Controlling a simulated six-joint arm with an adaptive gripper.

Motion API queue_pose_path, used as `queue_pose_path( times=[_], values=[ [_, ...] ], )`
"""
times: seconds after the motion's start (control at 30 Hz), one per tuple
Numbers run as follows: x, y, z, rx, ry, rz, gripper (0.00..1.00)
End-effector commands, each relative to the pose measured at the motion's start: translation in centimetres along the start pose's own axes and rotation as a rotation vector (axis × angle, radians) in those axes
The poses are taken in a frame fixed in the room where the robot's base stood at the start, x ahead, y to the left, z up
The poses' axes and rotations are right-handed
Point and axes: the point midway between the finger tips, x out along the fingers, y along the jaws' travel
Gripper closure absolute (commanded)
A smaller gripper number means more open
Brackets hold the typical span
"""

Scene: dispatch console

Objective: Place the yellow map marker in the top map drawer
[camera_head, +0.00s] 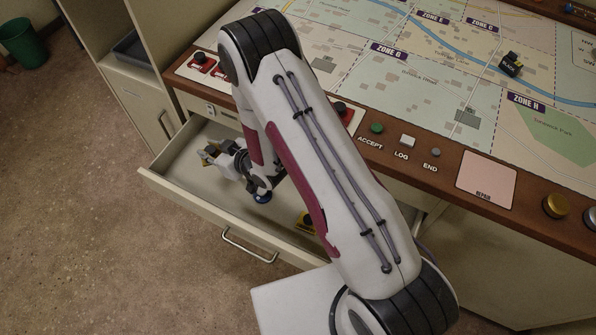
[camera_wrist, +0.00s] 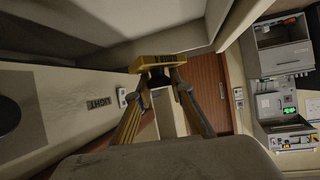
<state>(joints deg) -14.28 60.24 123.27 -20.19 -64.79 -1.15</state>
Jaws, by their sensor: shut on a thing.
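The top map drawer (camera_head: 205,205) is pulled open below the map console. My gripper (camera_head: 212,154) is inside the drawer's outline, towards its left end; its height above the drawer floor is hard to tell. In the wrist view my gripper (camera_wrist: 161,78) is shut on the yellow map marker (camera_wrist: 145,65), a yellow piece with a dark part between the fingertips. In the head view the marker is small and mostly hidden by the gripper. Another yellow and dark piece (camera_head: 307,221) lies in the drawer, partly hidden by my arm.
A dark marker with some yellow (camera_head: 511,64) stands on the map (camera_head: 420,85). Buttons (camera_head: 376,128) line the console's front edge. A cabinet (camera_head: 140,100) stands at the left, and a green bin (camera_head: 22,42) stands on the floor. The drawer's left part looks clear around my gripper.

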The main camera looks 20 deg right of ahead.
Motion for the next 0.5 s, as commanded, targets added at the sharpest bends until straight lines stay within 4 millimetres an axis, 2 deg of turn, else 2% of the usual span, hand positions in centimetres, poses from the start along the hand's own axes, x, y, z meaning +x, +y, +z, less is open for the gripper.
queue_pose_path(
  times=[0.2, 0.5],
  values=[
    [1.0, 0.0, 1.8, 0.0, 0.0, 0.0, 1.0],
    [1.2, 0.0, 2.1, -0.001, 0.002, 0.0, 1.0]
  ],
)
